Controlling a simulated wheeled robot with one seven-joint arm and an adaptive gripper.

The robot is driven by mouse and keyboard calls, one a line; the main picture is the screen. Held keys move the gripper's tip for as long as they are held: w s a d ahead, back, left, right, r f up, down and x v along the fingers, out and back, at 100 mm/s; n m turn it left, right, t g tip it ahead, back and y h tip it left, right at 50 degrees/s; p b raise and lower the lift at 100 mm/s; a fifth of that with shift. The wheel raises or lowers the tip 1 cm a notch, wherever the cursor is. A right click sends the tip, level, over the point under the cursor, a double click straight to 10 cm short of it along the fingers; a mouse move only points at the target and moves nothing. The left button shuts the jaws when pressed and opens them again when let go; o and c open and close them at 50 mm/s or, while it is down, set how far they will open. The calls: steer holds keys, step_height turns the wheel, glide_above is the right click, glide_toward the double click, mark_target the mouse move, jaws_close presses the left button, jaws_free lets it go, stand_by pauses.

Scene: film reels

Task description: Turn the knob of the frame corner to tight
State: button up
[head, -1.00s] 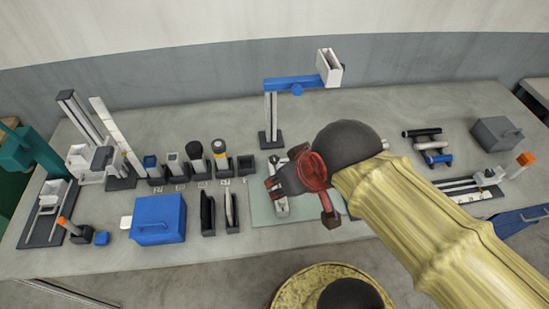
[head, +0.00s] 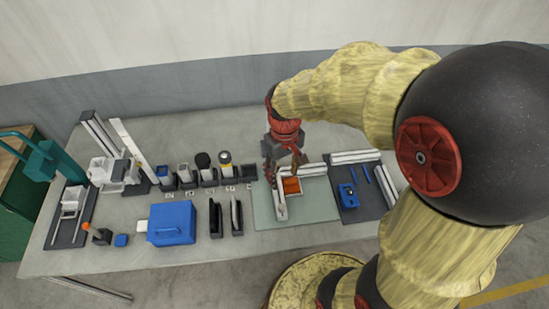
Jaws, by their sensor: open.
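A frame corner (head: 281,206) of white bars lies on a pale green mat (head: 320,207) near the middle of the table. One bar runs toward the front and another runs to the right. An orange piece (head: 291,187) sits inside the angle of the bars. My gripper (head: 271,184) points down at the back left of the frame corner, close to where the bars meet. Its jaws are open. I cannot tell whether the fingers touch anything. The knob cannot be made out; the gripper may cover it.
A dark mat (head: 345,207) with a blue tool (head: 348,196) and white bars lies to the right. A row of small holders (head: 208,177) and a blue box (head: 172,222) stand to the left. My arm hides the table's right end.

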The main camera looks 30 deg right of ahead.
steer(key=w+d+f+n+p, duration=0.2)
steer(key=w+f+n, duration=0.3)
steer(key=n, duration=0.1)
steer(key=w+d+f+n+p, duration=0.1)
steer(key=w+f+n+p, duration=0.1)
steer(key=w+f+n, duration=0.2)
steer(key=w+d+f+n+p, duration=0.2)
steer(key=w+f+n, duration=0.3)
steer(key=w+n, duration=0.2)
steer(key=shift+w+d+f+n, duration=0.3)
steer(key=shift+w+d, duration=0.05)
steer(key=shift+w, duration=0.25)
steer(key=n, duration=0.2)
steer(key=shift+w+f+n, duration=0.1)
steer(key=shift+w+n, duration=0.05)
steer(key=shift+n, duration=0.15)
steer(key=shift+f+p, duration=0.3)
steer(key=shift+f, duration=3.5)
steer(key=shift+c, duration=0.9)
steer(key=c, duration=1)
